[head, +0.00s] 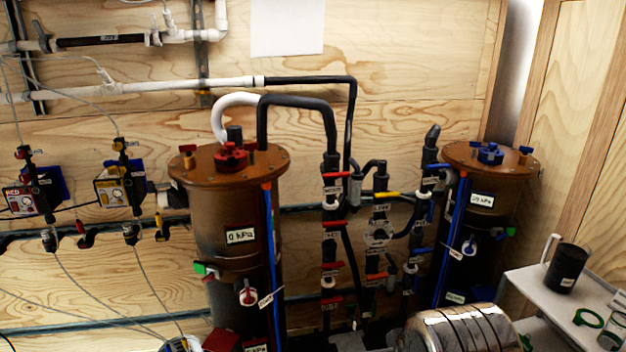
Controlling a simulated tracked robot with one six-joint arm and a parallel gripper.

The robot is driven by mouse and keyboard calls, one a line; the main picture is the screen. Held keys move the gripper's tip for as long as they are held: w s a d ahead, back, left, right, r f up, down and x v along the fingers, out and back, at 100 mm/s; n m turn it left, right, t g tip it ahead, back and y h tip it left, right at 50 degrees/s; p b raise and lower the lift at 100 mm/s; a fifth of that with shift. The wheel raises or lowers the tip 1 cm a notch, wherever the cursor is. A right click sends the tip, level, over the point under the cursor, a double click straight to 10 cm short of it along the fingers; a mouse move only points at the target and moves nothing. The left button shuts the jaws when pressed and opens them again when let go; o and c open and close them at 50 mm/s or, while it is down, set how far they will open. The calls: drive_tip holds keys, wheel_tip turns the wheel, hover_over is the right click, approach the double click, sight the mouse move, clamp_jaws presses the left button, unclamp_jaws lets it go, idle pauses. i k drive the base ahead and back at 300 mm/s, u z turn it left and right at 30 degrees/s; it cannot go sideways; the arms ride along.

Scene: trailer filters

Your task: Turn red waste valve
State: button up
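Several red valve handles show in the head view. A red upper handle (334,190) and a red lower handle (332,266) sit on the dark vertical pipes right of the left brown tank (205,215). A round red-and-white valve (248,293) with a small tag is on the front of that tank, low down. A red knob (231,156) is on the tank's lid. The small labels are too blurred to tell which one is the waste valve. My gripper is not in view.
A right tank (488,185) with a blue knob stands beside orange- and blue-handled valves. A white shelf (541,289) at right holds a black mug (566,268). Thin cables hang at left.

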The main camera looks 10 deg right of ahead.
sight(336, 175)
drive_tip(key=u, duration=0.7)
drive_tip(key=i, duration=1)
